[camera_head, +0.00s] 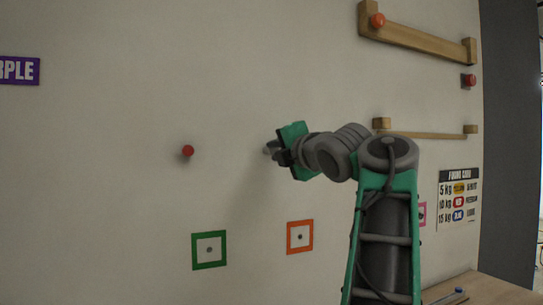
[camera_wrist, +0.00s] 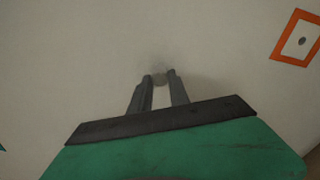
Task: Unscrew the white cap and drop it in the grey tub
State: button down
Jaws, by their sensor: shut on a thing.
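My gripper (camera_wrist: 159,80) is at the wall, its fingers closed on a small pale round thing, which looks like the white cap (camera_wrist: 160,82). The cap sits between the fingertips, at or very near the wall surface. I cannot tell whether it still touches the wall. In the head view my gripper (camera_head: 271,150) is left of my arm, side on to the wall, and its fingers hide most of the cap. The grey tub is not seen in either view.
A red knob (camera_head: 188,151) sticks out of the wall to the left. Below are a green square frame (camera_head: 209,264) and an orange square frame (camera_head: 290,238). Wooden rails (camera_head: 420,36) are at upper right, with a red knob (camera_head: 468,80) below. A wooden surface (camera_head: 490,290) is at lower right.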

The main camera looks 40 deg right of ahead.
jog(key=c, duration=1.5)
grip_release()
